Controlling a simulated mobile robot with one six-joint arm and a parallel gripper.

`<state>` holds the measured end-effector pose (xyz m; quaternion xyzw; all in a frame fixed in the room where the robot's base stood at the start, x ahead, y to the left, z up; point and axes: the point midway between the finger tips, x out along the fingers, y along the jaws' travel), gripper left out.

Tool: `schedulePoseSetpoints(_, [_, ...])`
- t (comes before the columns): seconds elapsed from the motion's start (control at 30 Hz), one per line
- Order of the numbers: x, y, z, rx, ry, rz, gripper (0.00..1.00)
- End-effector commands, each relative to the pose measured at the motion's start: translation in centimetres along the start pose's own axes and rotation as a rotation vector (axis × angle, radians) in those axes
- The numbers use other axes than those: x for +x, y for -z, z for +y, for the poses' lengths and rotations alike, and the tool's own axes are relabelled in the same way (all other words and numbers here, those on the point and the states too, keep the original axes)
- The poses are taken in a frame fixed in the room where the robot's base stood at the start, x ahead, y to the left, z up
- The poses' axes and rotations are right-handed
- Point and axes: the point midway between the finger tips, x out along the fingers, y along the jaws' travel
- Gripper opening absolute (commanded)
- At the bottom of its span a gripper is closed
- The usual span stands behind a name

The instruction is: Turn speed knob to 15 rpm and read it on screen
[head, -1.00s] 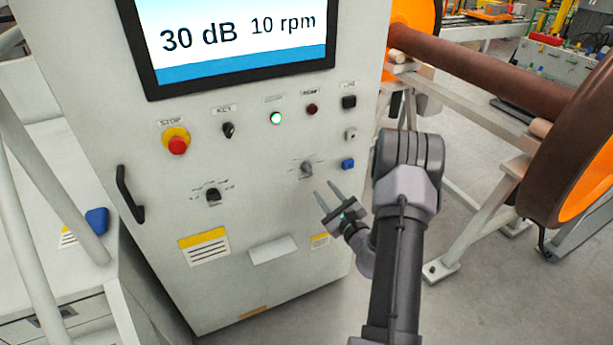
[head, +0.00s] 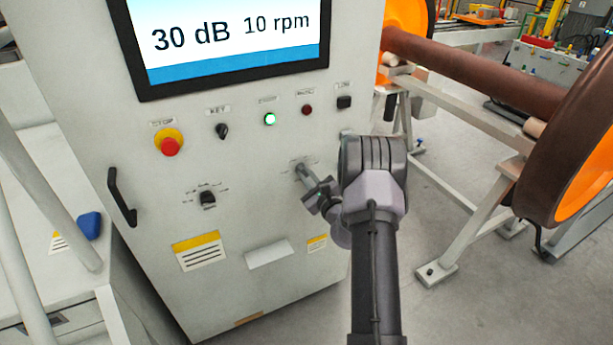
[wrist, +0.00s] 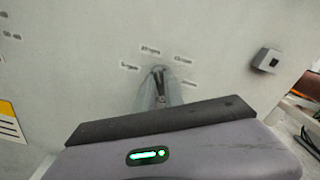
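The screen (head: 225,40) on the grey cabinet reads 30 dB and 10 rpm. The right-hand rotary knob (wrist: 158,71) sits below the button row, with several blurred labels around it that seem to be rpm marks. The knob's pointing direction is not clear.
A second rotary knob (head: 207,198) is to the left. Above are the red stop button (head: 169,143), key switch (head: 222,131), a lit green button (head: 270,119) and a dark red one (head: 307,110). The wheelset (head: 480,70) on its frame stands right of the cabinet.

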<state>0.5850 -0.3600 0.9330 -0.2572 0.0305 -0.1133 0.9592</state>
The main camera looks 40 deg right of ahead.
Motion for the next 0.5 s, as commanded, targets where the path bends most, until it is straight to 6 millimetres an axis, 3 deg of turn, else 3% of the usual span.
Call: schedulePoseSetpoints(0.5, [-0.02,-0.13,-0.13,0.117,0.0,0.0,0.0])
